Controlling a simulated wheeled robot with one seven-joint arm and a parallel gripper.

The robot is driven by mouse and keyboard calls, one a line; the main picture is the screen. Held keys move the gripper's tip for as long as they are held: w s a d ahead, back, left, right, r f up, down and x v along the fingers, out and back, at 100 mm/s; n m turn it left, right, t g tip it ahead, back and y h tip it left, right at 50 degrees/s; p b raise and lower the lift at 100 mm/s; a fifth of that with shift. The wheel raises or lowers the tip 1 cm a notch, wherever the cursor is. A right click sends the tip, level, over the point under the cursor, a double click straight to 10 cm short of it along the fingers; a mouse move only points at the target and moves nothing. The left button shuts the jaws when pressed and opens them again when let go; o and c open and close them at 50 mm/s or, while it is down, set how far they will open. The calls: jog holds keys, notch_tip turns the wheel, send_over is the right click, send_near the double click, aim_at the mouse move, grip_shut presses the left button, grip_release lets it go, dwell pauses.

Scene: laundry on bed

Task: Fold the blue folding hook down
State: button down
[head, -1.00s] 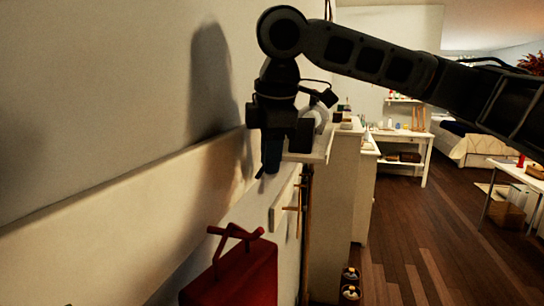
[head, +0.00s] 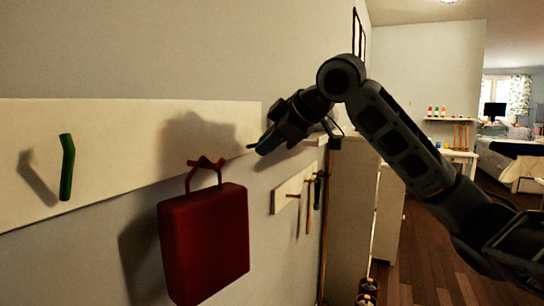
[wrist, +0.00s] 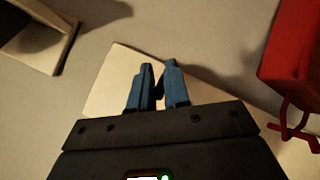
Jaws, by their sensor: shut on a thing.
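My gripper (head: 262,149) is at the right end of the long white wall board, with its fingertips against or very near the board. In the wrist view, its two blue-looking fingers (wrist: 158,85) are close together with a thin dark piece between them. The gripper is shut on this piece, which I take to be the blue folding hook. The hook is mostly hidden by the fingers, so its angle cannot be told. A small dark tip (head: 252,146) sticks out left of the fingers in the head view.
A red bag (head: 204,240) hangs by its handle just left of my gripper. A green hook (head: 66,167) is on the white board (head: 120,150) further left. A lower small rack (head: 285,194) with hanging sticks and a tall cabinet (head: 350,210) stand to the right.

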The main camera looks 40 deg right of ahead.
jog(key=shift+s+a+f+t+y+b, duration=0.2)
jog(key=shift+f+t+b, duration=0.25)
jog(key=shift+t+b, duration=0.4)
jog(key=shift+w+a+f+t+y+b, duration=0.1)
jog(key=shift+f+t+y+b, duration=0.35)
jog(key=shift+b, duration=0.65)
jog(key=shift+f+t, duration=0.1)
jog(key=shift+t, duration=0.2)
jog(key=c, duration=1.2)
grip_release()
jog(key=shift+m+h, duration=0.25)
jog(key=shift+m, duration=0.05)
jog(key=shift+d, duration=0.15)
jog(key=shift+s+r, duration=0.1)
jog(key=shift+r, duration=0.1)
jog(key=v, duration=0.7)
jog(key=shift+s, duration=0.3)
